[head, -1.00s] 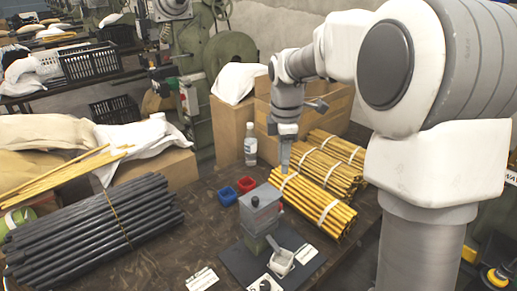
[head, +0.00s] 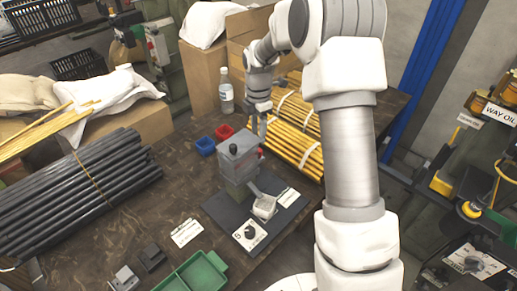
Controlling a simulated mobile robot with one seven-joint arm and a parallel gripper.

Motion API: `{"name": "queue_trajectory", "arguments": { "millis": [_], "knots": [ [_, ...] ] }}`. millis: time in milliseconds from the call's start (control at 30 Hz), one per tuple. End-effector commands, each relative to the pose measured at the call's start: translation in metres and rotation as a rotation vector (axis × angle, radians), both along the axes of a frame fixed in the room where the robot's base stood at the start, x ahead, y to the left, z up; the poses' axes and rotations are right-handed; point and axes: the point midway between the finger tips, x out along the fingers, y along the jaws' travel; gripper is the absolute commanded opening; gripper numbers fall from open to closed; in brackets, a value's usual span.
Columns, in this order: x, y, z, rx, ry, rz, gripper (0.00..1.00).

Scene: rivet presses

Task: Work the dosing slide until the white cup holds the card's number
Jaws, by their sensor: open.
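The grey dosing device (head: 239,160) stands upright on a dark base plate (head: 222,208) on the table. A small red part (head: 260,152) shows on its right side; I cannot tell whether it belongs to the slide. A pale cup-like container (head: 264,207) sits at its front foot; its contents are too small to make out. White cards lie to the left (head: 187,232) and to the right (head: 288,197) of it; their print is unreadable. My gripper (head: 263,130) is open and empty, pointing down just behind and right of the device's top.
A red bin (head: 224,132) and a blue bin (head: 205,146) stand behind the device. Bamboo bundles (head: 297,155) lie right, dark rods (head: 75,190) left. A green tray (head: 190,275) and small dark blocks (head: 152,257) are in front. A bottle (head: 226,98) stands behind.

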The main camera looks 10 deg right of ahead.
Motion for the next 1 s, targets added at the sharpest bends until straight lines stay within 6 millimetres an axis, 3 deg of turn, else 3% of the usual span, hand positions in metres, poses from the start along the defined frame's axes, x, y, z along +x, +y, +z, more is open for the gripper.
{"name": "queue_trajectory", "arguments": {
  "millis": [100,333,767,1000],
  "knots": [
    [-0.001,0.000,-0.028,0.000,0.004,0.001,0.41],
    [-0.001,0.000,-0.062,-0.001,0.002,-0.001,0.41],
    [0.000,0.000,-0.072,-0.001,-0.001,0.000,0.41],
    [0.000,0.000,-0.072,0.000,-0.001,-0.001,0.02]
  ]
}}
